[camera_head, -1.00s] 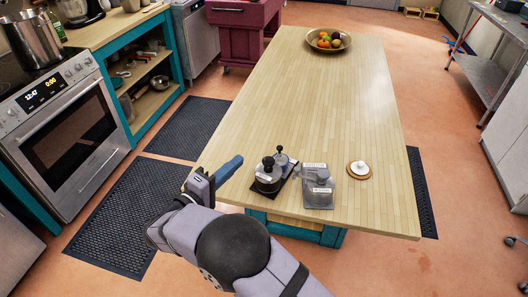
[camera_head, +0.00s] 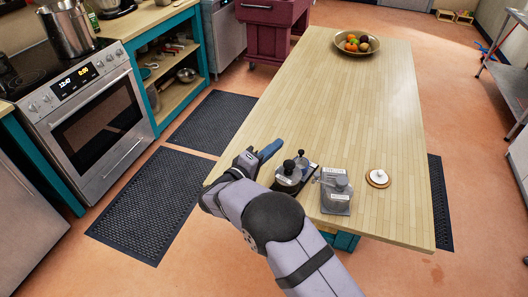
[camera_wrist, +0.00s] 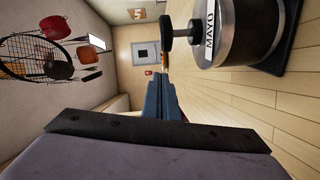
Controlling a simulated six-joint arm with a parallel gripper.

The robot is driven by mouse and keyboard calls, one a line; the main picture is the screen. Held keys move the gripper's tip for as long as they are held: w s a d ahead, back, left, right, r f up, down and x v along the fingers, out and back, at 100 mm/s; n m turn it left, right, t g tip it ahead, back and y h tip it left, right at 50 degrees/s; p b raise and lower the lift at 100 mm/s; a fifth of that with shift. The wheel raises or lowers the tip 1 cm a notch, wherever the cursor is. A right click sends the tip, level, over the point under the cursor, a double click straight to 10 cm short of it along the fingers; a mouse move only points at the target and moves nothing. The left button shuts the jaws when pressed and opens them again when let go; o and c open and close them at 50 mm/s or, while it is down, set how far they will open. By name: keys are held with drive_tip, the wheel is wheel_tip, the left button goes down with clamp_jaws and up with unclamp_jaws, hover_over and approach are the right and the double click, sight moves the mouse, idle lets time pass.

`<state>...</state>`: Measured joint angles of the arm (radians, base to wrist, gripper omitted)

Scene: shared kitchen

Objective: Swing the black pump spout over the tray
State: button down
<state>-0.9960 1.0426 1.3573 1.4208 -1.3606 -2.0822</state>
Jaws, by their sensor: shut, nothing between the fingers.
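Which way the spout points is hard to tell. My gripper (camera_head: 270,150) has blue fingers, shut and empty, just left of and behind the pump jar. In the wrist view the fingertips (camera_wrist: 162,84) are beside and below the pump, apparently apart from it.
A fruit bowl (camera_head: 340,48) is at the far end. The middle of the table (camera_head: 345,105) is clear.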

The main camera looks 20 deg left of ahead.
sight(297, 161)
drive_tip(key=shift+d+f+p, duration=0.25)
drive_tip(key=shift+d+p, duration=0.2)
drive_tip(key=shift+d, duration=0.55)
drive_tip(key=shift+d+f+p, duration=0.2)
drive_tip(key=shift+d+p, duration=0.25)
drive_tip(key=shift+d, duration=0.55)
drive_tip(key=shift+d+p, duration=0.35)
drive_tip(key=shift+d, duration=0.2)
drive_tip(key=shift+d+f, duration=0.1)
